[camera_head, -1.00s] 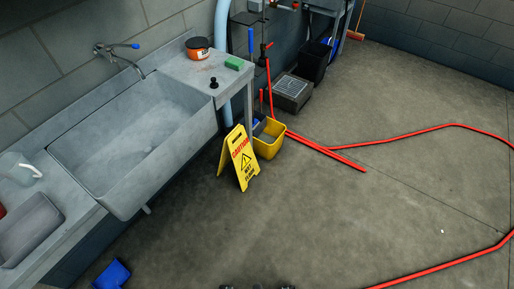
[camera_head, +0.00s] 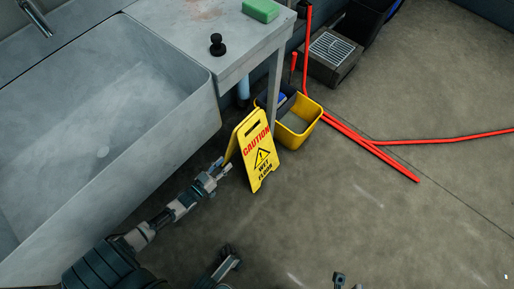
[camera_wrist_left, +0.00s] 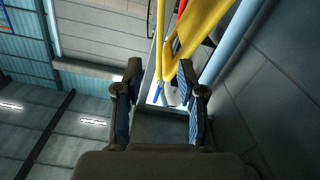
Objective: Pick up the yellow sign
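The yellow caution sign (camera_head: 258,155) stands on the floor as a folded A-frame, in front of the sink table's leg. My left gripper (camera_head: 222,168) reaches in from the lower left and is close to the sign's left edge. In the left wrist view the two fingers (camera_wrist_left: 162,85) are apart, with nothing clearly held between them. The yellow sign (camera_wrist_left: 197,30) shows just beyond the fingertips there, at the top. I cannot tell whether a finger touches it.
A yellow bucket (camera_head: 298,127) stands right behind the sign. The sink (camera_head: 110,120) and its table rise to the left. A grated box (camera_head: 335,58) stands farther back. The floor right of the sign is clear.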

